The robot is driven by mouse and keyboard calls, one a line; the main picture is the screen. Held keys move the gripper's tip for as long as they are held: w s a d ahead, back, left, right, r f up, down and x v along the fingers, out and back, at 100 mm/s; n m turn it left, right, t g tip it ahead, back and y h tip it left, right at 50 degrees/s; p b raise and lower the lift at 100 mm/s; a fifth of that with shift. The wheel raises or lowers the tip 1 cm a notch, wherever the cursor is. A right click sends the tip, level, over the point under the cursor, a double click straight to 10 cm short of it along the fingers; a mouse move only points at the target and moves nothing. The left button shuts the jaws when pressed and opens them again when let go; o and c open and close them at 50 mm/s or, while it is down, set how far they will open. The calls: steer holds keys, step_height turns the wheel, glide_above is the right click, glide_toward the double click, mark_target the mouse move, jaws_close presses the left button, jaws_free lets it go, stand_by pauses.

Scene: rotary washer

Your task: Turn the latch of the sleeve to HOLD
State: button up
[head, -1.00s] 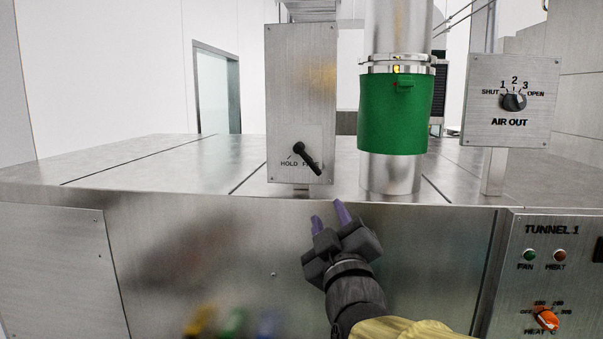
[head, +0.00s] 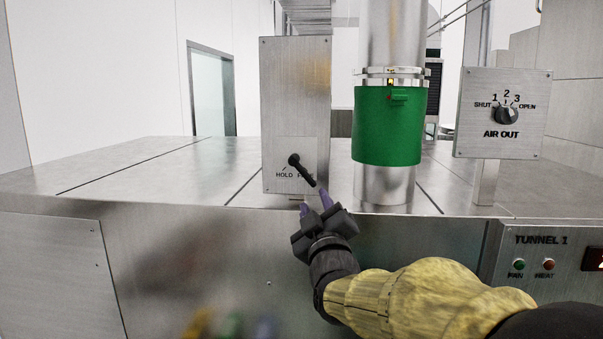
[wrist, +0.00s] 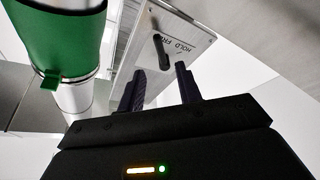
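The latch is a black lever (head: 303,171) on a grey metal box (head: 296,90) with the words HOLD and FREE under its pivot. It slants down to the right, over the FREE label and away from HOLD. The green sleeve (head: 387,125) wraps the upright metal pipe to the right of the box. My gripper (head: 316,202) is just below the lever's lower end, its purple fingers apart and empty. In the wrist view the lever (wrist: 162,52) shows ahead, in line with the gap between the fingers (wrist: 160,78); the exact distance is unclear.
An AIR OUT panel (head: 500,113) with a black knob stands at the right. The TUNNEL 1 panel (head: 541,260) is on the machine's front at lower right. The flat steel top (head: 140,170) left of the box is clear.

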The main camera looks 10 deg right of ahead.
mark_target(307, 179)
steer(key=p+x, duration=0.4)
steer(key=x, duration=0.4)
steer(key=shift+r, duration=0.1)
steer(key=shift+w, duration=0.7)
jaws_close()
